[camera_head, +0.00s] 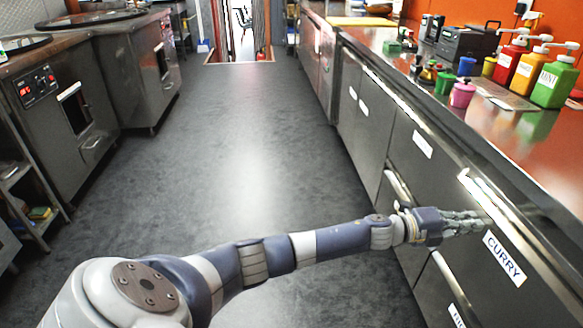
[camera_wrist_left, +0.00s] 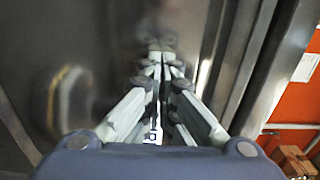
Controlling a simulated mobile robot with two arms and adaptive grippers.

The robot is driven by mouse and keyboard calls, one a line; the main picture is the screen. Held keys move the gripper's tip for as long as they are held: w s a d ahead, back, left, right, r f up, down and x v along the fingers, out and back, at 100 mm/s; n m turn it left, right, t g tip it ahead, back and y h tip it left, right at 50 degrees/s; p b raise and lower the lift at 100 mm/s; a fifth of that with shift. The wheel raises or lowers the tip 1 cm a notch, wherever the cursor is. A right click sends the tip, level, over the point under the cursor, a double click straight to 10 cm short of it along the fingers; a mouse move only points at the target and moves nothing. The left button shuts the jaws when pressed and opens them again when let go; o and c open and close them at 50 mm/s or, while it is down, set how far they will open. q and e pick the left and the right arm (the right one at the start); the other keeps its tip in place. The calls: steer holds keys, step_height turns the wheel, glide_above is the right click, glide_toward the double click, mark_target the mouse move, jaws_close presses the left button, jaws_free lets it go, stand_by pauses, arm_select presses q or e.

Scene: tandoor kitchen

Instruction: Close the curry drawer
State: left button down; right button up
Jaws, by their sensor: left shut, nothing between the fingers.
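The curry drawer (camera_head: 520,287) is a dark metal front with a white CURRY label, low at the right of the head view. Its long bright handle runs along its upper edge. I see no clear gap around the front and cannot tell how far it stands out. My left gripper (camera_head: 484,221) is at the drawer front, just above the label, fingers together and empty. In the left wrist view the shut fingers (camera_wrist_left: 163,62) point at the shiny metal front, which mirrors them. Whether they touch it is unclear. My right gripper is out of view.
The counter (camera_head: 540,150) above the drawers bears red, yellow and green pump bottles (camera_head: 553,82), a pink pot (camera_head: 462,94) and a dark machine (camera_head: 465,45). Metal ovens (camera_head: 75,110) stand at the left. The grey floor (camera_head: 240,120) between is clear.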

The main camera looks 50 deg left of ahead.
mark_target(482, 218)
arm_select(q)
steer(key=x, duration=0.3)
steer(key=shift+w+d+r+b, duration=0.2)
steer(key=shift+w+b, duration=0.1)
steer(key=shift+b, duration=0.05)
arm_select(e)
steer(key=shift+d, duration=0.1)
arm_select(q)
steer(key=shift+r, duration=0.15)
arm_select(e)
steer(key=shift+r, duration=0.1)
